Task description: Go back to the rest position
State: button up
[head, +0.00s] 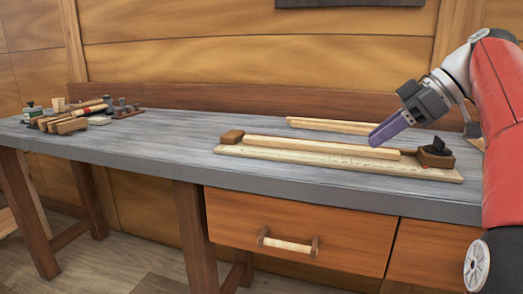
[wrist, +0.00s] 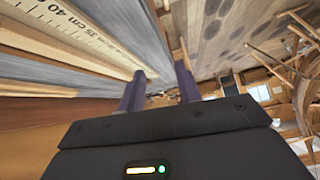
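My gripper (head: 375,138) hangs over the right part of the workbench (head: 160,150) in the head view, its purple fingers pointing down and left. In the wrist view its two fingers (wrist: 158,88) stand apart with a gap and nothing held between them. Below and beside it, a pale wooden strip (head: 310,147) lies on a longer light board (head: 270,153). I cannot tell from the head view how high the fingertips are above the strip.
A brown block (head: 232,136) and a dark-topped block (head: 436,154) sit at the board's ends. Another strip (head: 330,125) lies behind. Several tools (head: 70,118) crowd the bench's left end. A drawer (head: 295,230) is shut below. The bench middle is clear. A ruler scale (wrist: 75,25) shows in the wrist view.

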jog(key=s+a+f+m+h, duration=0.5)
jog(key=s+a+f+m, duration=0.25)
jog(key=f, duration=0.35)
jog(key=s+f+m+t+h, duration=0.1)
jog(key=s+f+m, duration=0.1)
jog(key=s+f, duration=0.4)
jog(key=s+f+m+t+h, duration=0.1)
jog(key=s+f, duration=0.5)
jog(key=f, duration=0.6)
jog(key=m+h, duration=0.1)
jog(key=m, duration=0.1)
jog(key=shift+d+m+t+h, duration=0.3)
jog(key=shift+d+m, duration=0.05)
jog(key=shift+r, duration=0.1)
